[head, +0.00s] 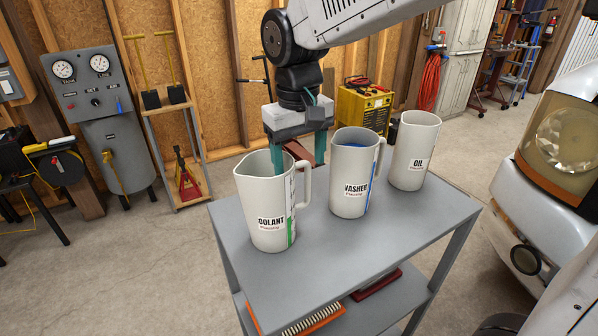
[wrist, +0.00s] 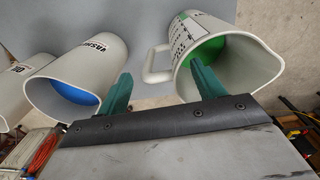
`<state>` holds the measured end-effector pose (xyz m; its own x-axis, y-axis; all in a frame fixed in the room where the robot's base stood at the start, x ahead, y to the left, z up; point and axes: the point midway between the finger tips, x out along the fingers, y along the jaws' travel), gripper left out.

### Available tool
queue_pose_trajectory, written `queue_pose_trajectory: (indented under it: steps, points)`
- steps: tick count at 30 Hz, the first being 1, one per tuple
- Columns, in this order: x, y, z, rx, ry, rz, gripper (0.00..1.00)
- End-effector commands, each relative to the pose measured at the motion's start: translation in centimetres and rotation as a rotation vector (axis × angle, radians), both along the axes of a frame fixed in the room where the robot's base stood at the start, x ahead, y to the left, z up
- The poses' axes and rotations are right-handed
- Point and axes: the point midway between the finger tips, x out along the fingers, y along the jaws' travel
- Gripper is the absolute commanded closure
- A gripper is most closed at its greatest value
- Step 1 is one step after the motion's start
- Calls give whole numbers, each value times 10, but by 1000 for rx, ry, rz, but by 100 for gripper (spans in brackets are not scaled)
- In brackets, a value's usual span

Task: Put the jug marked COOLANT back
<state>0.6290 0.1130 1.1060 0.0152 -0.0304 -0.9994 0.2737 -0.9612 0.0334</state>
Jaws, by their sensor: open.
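The COOLANT jug (head: 262,215) is a pale jug with a green strip and its label partly cut off by the curve. It stands upright at the left end of the grey cart top. Its handle (head: 304,188) faces right. In the wrist view the jug (wrist: 235,62) shows green inside, and its handle (wrist: 156,64) lies between my two fingers. My gripper (head: 300,168) is open, with green fingers pointing down. One finger overlaps the jug's mouth, and the other is beyond the handle, on the WASHER jug's side. I cannot tell whether either finger touches the jug.
The WASHER jug (head: 350,180), blue inside, and the OIL jug (head: 413,152) stand to the right on the cart top (head: 340,243). The front of the top is clear. An orange item (head: 300,322) lies on the lower shelf. A white vehicle (head: 560,150) is at right.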

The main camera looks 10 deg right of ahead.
Motion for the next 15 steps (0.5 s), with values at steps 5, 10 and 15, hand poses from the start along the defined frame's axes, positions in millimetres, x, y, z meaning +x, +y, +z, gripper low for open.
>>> queue_pose_trajectory:
  steps: [5,10,15]
  points:
    - [0,2,41,1,-4,0,32]
    - [-1,2,67,1,-2,0,32]
    - [-1,3,78,0,0,1,32]
